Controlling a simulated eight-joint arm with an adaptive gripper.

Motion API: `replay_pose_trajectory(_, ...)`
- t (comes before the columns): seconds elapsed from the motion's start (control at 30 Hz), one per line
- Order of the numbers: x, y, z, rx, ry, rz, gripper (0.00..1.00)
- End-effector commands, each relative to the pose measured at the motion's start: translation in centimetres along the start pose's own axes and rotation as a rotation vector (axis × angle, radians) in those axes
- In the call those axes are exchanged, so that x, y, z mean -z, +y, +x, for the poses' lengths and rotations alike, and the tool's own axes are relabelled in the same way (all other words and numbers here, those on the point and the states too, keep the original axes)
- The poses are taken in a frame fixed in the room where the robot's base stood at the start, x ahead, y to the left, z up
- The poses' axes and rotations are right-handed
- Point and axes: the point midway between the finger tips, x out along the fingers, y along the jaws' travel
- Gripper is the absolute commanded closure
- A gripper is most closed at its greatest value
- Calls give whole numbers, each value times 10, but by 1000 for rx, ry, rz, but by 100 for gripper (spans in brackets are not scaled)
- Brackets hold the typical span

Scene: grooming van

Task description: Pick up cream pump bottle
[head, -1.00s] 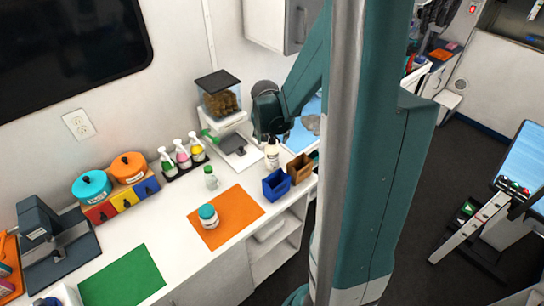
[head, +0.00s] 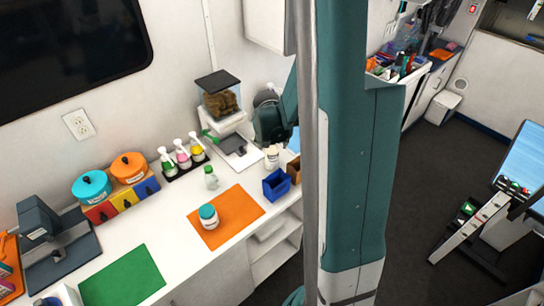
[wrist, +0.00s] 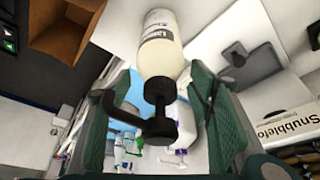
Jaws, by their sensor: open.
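The cream pump bottle (head: 271,158) stands on the white counter, left of the brown box and behind the blue box. In the wrist view the cream bottle (wrist: 162,45) has a printed label and a black pump head. My gripper (wrist: 158,118) is open, with one green finger on each side of the pump. I cannot tell whether either finger touches it. In the head view my gripper (head: 270,135) is just above the bottle and hides its pump.
A blue box (head: 277,185) and a brown box (head: 294,171) stand close to the bottle. A food dispenser (head: 220,98) stands behind it. A white jar with a teal lid (head: 208,217) sits on an orange mat (head: 240,202). My column hides the counter's right end.

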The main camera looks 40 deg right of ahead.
Motion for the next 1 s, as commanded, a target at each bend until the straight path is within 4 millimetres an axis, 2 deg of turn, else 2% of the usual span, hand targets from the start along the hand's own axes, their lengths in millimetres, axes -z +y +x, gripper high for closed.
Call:
replay_pose_trajectory(0.6, 0, 0, 1, 0, 0, 0, 49)
replay_pose_trajectory(0.93, 0, 0, 1, 0, 0, 0, 92)
replay_pose_trajectory(1.0, 0, 0, 1, 0, 0, 0, 94)
